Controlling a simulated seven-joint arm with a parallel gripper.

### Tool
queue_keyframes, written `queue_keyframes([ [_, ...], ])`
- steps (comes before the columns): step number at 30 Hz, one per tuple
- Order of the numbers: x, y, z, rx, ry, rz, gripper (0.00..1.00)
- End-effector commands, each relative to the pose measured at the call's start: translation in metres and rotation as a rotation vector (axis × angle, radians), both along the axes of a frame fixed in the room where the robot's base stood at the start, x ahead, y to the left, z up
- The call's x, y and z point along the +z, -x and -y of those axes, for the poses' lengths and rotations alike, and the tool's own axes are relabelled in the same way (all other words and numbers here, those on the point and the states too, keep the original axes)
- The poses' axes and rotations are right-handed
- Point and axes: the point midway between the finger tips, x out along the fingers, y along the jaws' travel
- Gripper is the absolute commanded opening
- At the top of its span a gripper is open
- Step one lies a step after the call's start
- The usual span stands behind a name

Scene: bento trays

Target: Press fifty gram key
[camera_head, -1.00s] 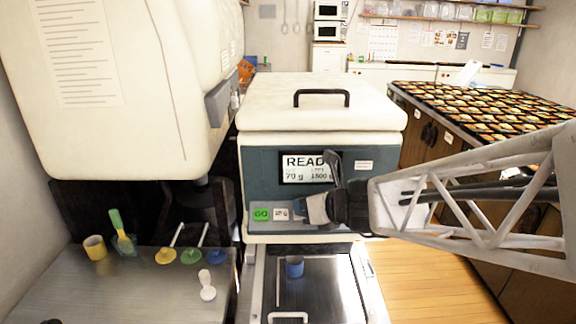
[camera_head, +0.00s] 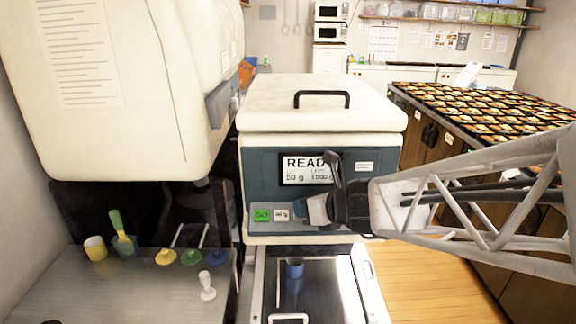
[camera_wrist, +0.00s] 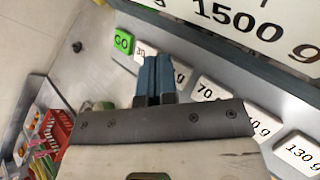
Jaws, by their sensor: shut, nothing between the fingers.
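My gripper (camera_head: 308,210) is shut and empty at this row, covering the keys to the right.
A 130 g key (camera_wrist: 298,152) stands at the row's right end. Filled bento trays (camera_head: 490,110) cover the right counter.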

Motion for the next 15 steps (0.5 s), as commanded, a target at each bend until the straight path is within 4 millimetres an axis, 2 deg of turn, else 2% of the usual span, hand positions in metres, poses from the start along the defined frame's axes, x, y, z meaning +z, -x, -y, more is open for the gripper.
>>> queue_keyframes([
  [6, 0.0079, 0.0042, 0.0, 0.0, -0.001, 0.002, 0.0],
  [15, 0.0095, 0.0052, -0.0001, 0.0, -0.001, 0.001, 0.0],
])
